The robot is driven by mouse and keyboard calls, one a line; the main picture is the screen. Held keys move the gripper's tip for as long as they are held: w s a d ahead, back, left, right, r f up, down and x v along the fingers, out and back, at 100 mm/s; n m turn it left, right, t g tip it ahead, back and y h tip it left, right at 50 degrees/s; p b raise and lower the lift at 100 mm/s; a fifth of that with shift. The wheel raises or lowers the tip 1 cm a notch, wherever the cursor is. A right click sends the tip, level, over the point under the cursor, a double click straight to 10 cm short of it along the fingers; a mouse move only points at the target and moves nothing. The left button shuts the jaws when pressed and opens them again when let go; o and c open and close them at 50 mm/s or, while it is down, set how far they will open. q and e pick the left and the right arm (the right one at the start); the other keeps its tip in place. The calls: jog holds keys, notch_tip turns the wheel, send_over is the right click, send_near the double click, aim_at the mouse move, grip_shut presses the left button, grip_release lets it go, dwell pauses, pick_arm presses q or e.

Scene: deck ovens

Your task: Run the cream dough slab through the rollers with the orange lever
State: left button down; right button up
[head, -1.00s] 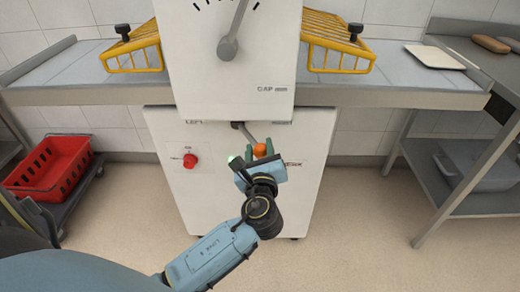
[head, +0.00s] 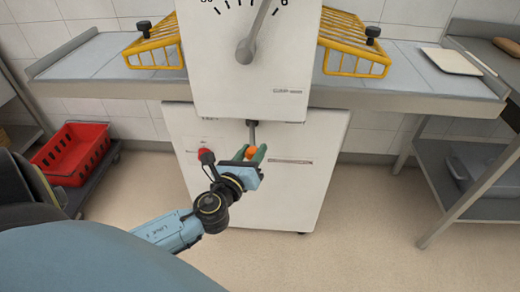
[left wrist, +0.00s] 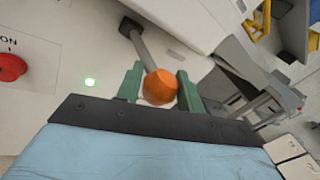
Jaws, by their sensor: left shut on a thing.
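The orange lever's knob (head: 252,152) is between the green fingers of my left gripper (head: 250,154), low on the front of the white roller machine (head: 250,65). Its grey shaft hangs nearly straight down from the machine. In the left wrist view, the orange knob (left wrist: 160,86) sits between the two fingers, and the gripper is shut on it. A flat cream slab (head: 451,61) lies on the right wing of the machine's table (head: 415,55). The rollers are hidden behind the machine's front. My right gripper is out of view.
Yellow guards (head: 354,45) flank the machine. A red crate (head: 73,152) stands at the left. A steel shelf unit (head: 470,165) stands at the right.

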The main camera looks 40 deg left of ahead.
pick_arm(q)
jog(key=shift+s+a+m+h, duration=0.3)
jog(key=shift+m+h, duration=0.3)
jog(key=shift+h, duration=0.2)
jog(key=shift+s+a+h+b, duration=0.15)
jog(key=shift+a+h+b, duration=0.15)
jog(key=shift+h, duration=0.2)
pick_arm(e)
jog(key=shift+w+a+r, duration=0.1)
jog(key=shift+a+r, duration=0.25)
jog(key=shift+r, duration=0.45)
pick_arm(q)
jog(key=shift+r, duration=0.1)
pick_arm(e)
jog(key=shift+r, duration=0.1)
pick_arm(q)
jog(key=c, duration=1.1)
grip_release()
jog(key=shift+d+m, duration=0.1)
jog(key=shift+m, duration=0.2)
jog(key=shift+o, duration=0.7)
